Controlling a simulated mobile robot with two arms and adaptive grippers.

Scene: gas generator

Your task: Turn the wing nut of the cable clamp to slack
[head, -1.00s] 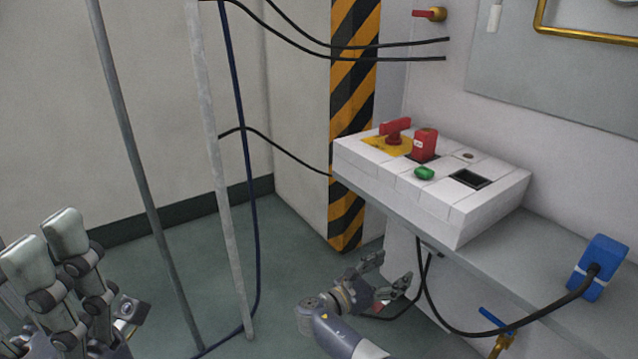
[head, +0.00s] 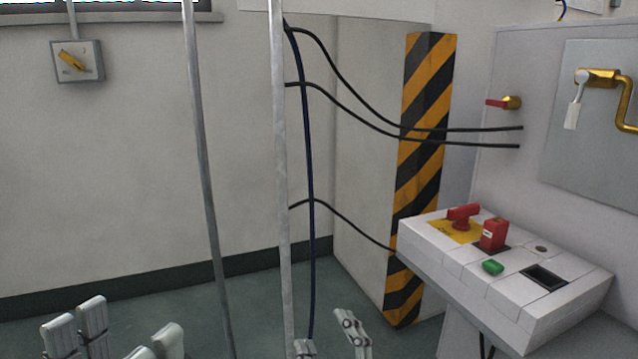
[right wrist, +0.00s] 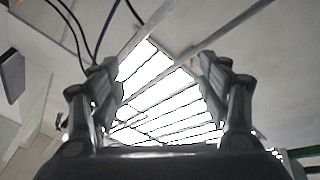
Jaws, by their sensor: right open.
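Dark cables meet the light grey pole (head: 281,180) in the middle of the head view. One navy cable (head: 309,220) hangs down beside it, and several black cables (head: 345,120) sag away to the right. I cannot make out the clamp or its wing nut in either view. My right gripper (head: 328,343) is at the bottom edge of the head view, near the pole's lower part. It is open and empty; in the right wrist view (right wrist: 160,92) its fingers stand apart against a bright ceiling light. My left gripper (head: 115,338) shows only finger parts at the bottom left.
A second, darker pole (head: 205,150) stands left of the first. A yellow-handled switch (head: 73,60) is on the back wall. The floor behind the poles is clear.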

